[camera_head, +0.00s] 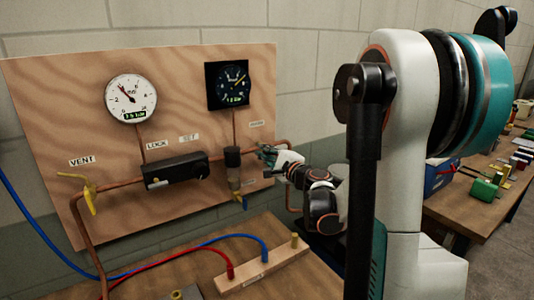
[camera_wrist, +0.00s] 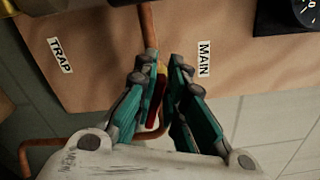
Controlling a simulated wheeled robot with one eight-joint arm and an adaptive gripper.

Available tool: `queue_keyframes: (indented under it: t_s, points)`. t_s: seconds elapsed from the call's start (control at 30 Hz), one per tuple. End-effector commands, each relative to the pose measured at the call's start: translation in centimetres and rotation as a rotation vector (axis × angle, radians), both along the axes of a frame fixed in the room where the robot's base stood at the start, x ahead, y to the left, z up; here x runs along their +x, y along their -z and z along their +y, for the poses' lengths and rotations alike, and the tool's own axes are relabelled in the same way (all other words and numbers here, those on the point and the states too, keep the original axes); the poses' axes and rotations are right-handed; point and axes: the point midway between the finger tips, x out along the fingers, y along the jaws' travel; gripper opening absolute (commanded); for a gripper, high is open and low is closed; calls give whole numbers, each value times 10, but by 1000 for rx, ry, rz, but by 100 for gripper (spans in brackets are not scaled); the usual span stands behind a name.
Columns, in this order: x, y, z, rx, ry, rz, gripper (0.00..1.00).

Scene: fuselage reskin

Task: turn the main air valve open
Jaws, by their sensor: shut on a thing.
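The main air valve sits on the copper pipe at the right of the plywood board, below the MAIN label (camera_head: 257,124). In the wrist view its red and yellow handle (camera_wrist: 154,116) shows between the teal fingers, beside the MAIN label (camera_wrist: 204,58). My gripper (camera_head: 268,153) is at the valve and hides most of it in the head view. In the wrist view my gripper (camera_wrist: 160,76) is shut on the handle, with a finger on each side. The handle's exact angle is hard to tell.
A white gauge (camera_head: 131,98) and a dark gauge (camera_head: 228,85) are on the board. A black regulator (camera_head: 175,170), a filter (camera_head: 233,165) and a yellow vent valve (camera_head: 90,195) lie along the pipe. Red and blue hoses cross the bench below. A cluttered table (camera_head: 470,205) stands right.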

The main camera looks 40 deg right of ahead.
Motion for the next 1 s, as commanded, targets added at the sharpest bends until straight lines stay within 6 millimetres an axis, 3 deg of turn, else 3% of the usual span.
queue_keyframes:
  t_s: [0.5,1.0]
  points:
    - [0,9,2,-329,0,20,0]
    - [-1,10,2,-387,0,23,0]
